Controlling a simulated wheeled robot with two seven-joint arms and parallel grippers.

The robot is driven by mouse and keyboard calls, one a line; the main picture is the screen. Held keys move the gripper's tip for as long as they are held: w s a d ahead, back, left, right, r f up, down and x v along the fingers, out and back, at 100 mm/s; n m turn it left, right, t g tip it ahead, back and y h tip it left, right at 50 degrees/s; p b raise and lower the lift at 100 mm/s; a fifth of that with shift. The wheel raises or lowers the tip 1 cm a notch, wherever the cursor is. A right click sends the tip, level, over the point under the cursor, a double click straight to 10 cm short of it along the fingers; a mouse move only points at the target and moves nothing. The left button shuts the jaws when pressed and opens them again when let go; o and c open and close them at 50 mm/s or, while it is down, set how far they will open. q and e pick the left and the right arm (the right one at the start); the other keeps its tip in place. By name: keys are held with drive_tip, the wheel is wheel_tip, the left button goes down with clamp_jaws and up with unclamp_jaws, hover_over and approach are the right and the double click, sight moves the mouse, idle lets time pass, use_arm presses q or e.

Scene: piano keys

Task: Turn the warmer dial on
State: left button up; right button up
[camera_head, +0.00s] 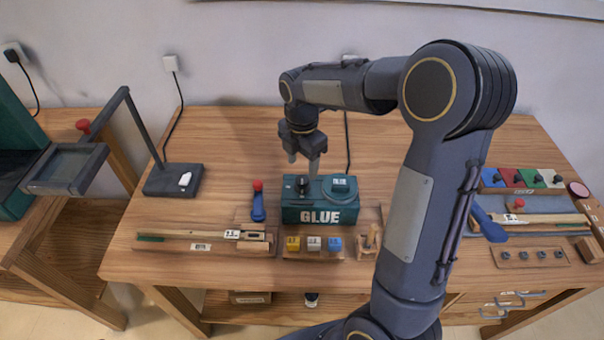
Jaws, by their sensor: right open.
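The glue warmer (318,216) is a teal box marked GLUE, standing near the middle of the wooden bench. A small black dial (302,183) sits on the left part of its top, and a round teal lid (340,186) sits on the right part. My right gripper (304,167) points down above the left part of the warmer, open and empty. Its fingers are close to the dial; I cannot tell whether they touch it. The dial's pointer setting is too small to read. My left gripper is not in view.
A dark lamp stand (173,181) with a white switch stands at left. A blue tool with a red knob (258,201) is left of the warmer. Yellow, white and blue blocks (313,244) sit in front. My right arm covers part of the right side. Bench behind the warmer is mostly clear.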

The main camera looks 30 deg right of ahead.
sight(302, 179)
drive_tip(key=shift+f, duration=2.4)
drive_tip(key=shift+c, duration=0.3)
drive_tip(key=c, duration=0.9)
